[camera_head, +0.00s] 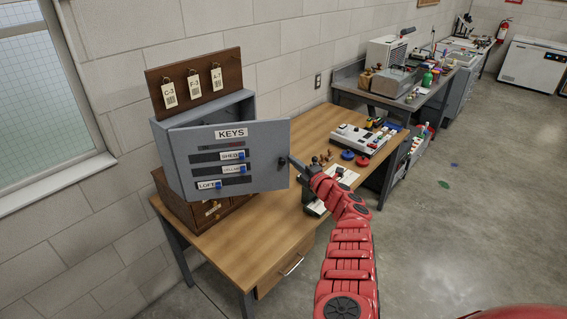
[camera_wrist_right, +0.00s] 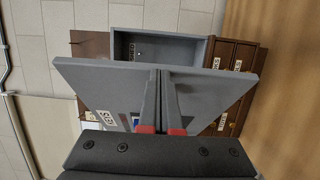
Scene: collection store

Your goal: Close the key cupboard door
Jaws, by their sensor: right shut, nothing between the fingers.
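The grey key cupboard (camera_head: 162,150) stands on a small wooden drawer unit on the desk. Its door (camera_head: 262,140), labelled KEYS, is ajar, with its right edge swung out from the body. Several labelled slots with blue tabs are on its face. A dark knob (camera_head: 281,162) sits near the door's right edge. My right gripper (camera_head: 293,160) is shut and empty, its tips close to the knob; contact is unclear. In the right wrist view the fingers (camera_wrist_right: 161,75) lie across the door (camera_wrist_right: 205,95), with the open cupboard interior (camera_wrist_right: 150,48) behind it. My left gripper is out of view.
A wooden board (camera_head: 195,82) with several hanging tags rises behind the cupboard. The wooden drawer unit (camera_head: 188,208) is under it. A white device (camera_head: 358,138) and red and blue round items stand further right on the desk (camera_head: 250,245). The desk's front left is clear.

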